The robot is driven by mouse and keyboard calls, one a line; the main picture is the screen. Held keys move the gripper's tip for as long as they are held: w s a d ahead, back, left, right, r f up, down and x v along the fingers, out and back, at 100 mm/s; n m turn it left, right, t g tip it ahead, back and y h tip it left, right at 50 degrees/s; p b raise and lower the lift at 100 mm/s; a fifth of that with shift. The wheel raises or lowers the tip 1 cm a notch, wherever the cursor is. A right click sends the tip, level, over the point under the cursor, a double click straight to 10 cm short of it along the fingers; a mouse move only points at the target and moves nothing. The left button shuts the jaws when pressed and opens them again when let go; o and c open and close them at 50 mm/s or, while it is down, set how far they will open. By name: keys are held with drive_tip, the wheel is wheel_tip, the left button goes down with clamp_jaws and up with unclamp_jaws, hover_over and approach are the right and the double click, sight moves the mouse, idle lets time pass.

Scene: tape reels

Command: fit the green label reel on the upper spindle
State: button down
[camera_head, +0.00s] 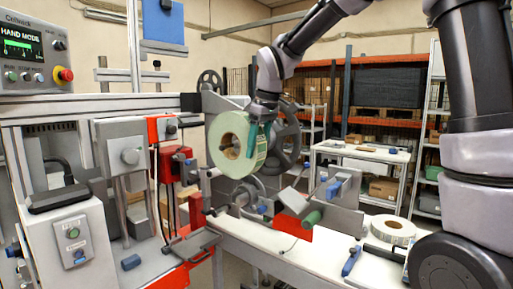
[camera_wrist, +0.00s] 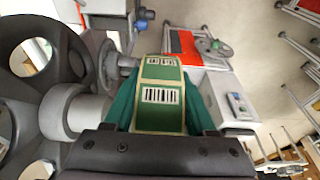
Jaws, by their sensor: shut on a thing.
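The green label reel (camera_head: 229,147) is a wide roll with a pale face, a brown core and green printed labels on its rim. My gripper (camera_head: 259,138) is shut on its rim and holds it upright in front of the machine. In the wrist view, the teal fingers pinch the reel (camera_wrist: 160,98) from both sides, with barcode labels facing the camera. A large grey spoked wheel (camera_head: 287,143) stands just behind the reel. A thick grey hub (camera_wrist: 76,112) lies left of the reel in the wrist view, apart from it. The upper spindle's tip is hidden; I cannot tell its alignment with the core.
A white roll (camera_head: 393,229) and a blue-handled tool (camera_head: 351,260) lie on the bench at right. A red and grey printing unit (camera_head: 172,170) stands close left of the reel. A control panel (camera_head: 35,55) is at upper left. A white table (camera_head: 362,153) stands behind.

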drive_tip(key=shift+w+d, duration=0.1)
drive_tip(key=shift+w, duration=0.05)
drive_tip(key=shift+w+d, duration=0.75)
drive_tip(key=shift+w, duration=0.15)
drive_tip(key=shift+w+d, duration=0.7)
drive_tip(key=shift+w, duration=0.2)
drive_tip(key=shift+w, duration=0.15)
drive_tip(key=shift+w+d, duration=1.15)
drive_tip(key=shift+w, duration=0.2)
drive_tip(key=shift+w+d+r, duration=0.1)
drive_tip(key=shift+w+d, duration=0.05)
drive_tip(key=shift+w+d, duration=0.15)
drive_tip(key=shift+w, duration=0.1)
